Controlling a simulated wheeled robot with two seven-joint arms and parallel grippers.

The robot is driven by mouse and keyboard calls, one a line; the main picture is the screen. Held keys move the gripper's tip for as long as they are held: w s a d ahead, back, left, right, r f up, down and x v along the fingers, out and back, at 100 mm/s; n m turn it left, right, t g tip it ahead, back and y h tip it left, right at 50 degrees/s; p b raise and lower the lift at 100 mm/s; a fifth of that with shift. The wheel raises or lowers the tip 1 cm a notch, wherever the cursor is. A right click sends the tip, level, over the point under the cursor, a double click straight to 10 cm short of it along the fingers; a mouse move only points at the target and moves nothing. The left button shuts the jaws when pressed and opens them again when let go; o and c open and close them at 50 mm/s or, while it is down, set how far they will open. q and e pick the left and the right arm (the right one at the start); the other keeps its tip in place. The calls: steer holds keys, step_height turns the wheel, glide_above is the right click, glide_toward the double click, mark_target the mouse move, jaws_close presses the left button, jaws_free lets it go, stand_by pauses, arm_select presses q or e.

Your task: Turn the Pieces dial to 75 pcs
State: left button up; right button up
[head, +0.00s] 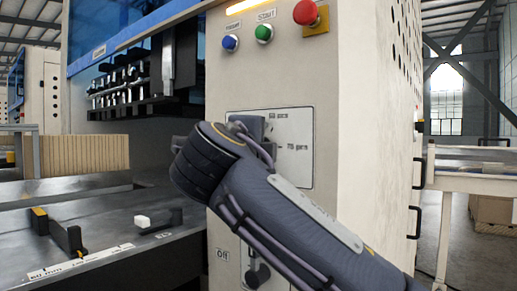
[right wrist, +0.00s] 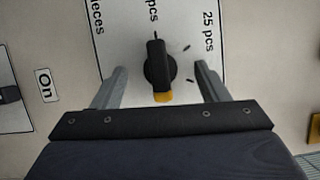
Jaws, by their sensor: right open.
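The Pieces dial (right wrist: 158,62) is a black knob with a bar handle and a yellow end, on a white label plate (right wrist: 112,30). In the right wrist view the bar stands nearly upright, its yellow end toward the bottom of the picture. My right gripper (right wrist: 160,70) is open, one finger on each side of the dial, with a gap on both sides. "25 pcs" shows at upper right; another "pcs" mark is cut off at the top. In the head view the plate (head: 297,172) shows a "75 pcs" mark, while my right arm hides the dial. My left gripper is out of view.
Above the plate are a blue button (head: 230,43), a green button (head: 264,33) and a red button (head: 306,12). A lower switch (head: 258,276) sits near an "Off" label, partly behind my arm. A dark machine table (head: 105,225) lies at left.

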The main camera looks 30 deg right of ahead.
steer(key=shift+o, duration=1.1)
steer(key=shift+a, duration=0.1)
steer(key=shift+s+a, duration=0.4)
steer(key=shift+a, duration=0.5)
steer(key=shift+s+a, duration=0.35)
steer(key=shift+a, duration=0.55)
steer(key=shift+s+a, duration=0.4)
steer(key=shift+a, duration=0.5)
